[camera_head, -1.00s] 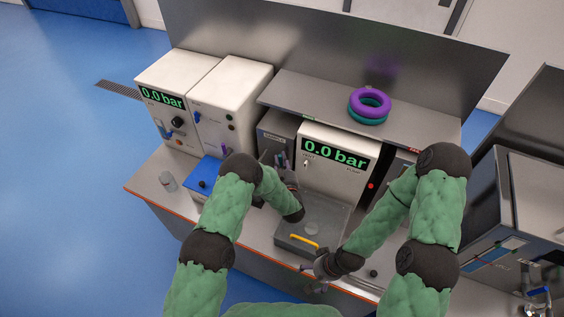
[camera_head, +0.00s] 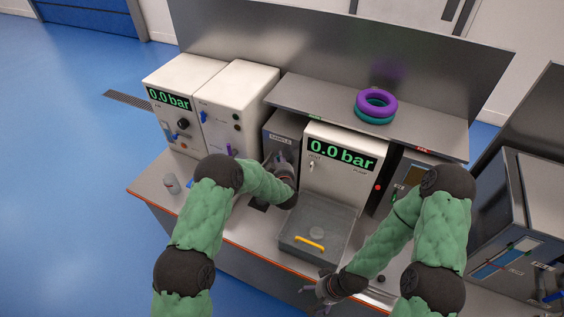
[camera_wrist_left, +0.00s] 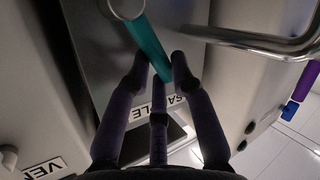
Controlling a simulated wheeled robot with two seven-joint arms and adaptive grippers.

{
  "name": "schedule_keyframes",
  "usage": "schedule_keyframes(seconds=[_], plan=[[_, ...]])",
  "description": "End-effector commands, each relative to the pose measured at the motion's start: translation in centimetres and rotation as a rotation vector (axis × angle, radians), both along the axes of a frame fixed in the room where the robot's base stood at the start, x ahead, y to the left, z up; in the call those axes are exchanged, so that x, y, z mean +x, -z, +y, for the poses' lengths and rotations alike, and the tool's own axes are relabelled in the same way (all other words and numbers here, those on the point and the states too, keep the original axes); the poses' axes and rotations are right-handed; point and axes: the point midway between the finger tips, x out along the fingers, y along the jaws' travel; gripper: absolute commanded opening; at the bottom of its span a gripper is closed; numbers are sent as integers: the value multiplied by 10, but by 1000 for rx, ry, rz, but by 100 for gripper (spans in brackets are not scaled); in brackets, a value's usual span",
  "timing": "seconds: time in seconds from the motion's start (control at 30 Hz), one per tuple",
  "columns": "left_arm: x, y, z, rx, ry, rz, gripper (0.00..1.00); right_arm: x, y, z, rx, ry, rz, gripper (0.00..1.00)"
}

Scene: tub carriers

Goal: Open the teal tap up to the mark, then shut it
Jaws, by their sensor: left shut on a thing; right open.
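The teal tap lever (camera_wrist_left: 148,45) shows in the left wrist view, running from a round metal hub (camera_wrist_left: 127,8) down between my fingertips. My left gripper (camera_wrist_left: 160,65) is shut on the lever's lower end, with a finger on each side. In the head view my left gripper (camera_head: 277,165) is at the front of the dark grey box marked SAMPLE (camera_head: 283,137), and the tap is hidden there. I cannot make out the mark. My right gripper (camera_head: 318,289) is open and empty low over the bench's front edge.
A curved metal pipe (camera_wrist_left: 255,42) passes close to the lever. A white pump unit reading 0.0 bar (camera_head: 340,165) stands right of the SAMPLE box. A grey lidded box with a yellow handle (camera_head: 318,222) lies in front. Purple and teal rings (camera_head: 377,105) rest on the shelf.

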Motion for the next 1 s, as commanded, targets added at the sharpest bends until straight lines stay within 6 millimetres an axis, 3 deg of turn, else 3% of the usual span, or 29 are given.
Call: schedule_keyframes(seconds=[0.4,0.43,0.5,0.53,0.87,1.0], plan=[[1,1,3,-9,-4,5,0,0,1,0,0,0,0,87],[1,1,3,-9,-4,5,26,0,1,0,0,0,0,87],[0,1,3,-9,-4,5,46,0,1,0,0,0,0,87],[0,1,3,-9,-4,5,49,0,1,0,0,0,0,87],[-1,0,1,-9,-1,5,49,0,1,0,0,0,0,87],[-10,-3,0,-10,-1,5,49,0,1,0,0,0,0,87]])
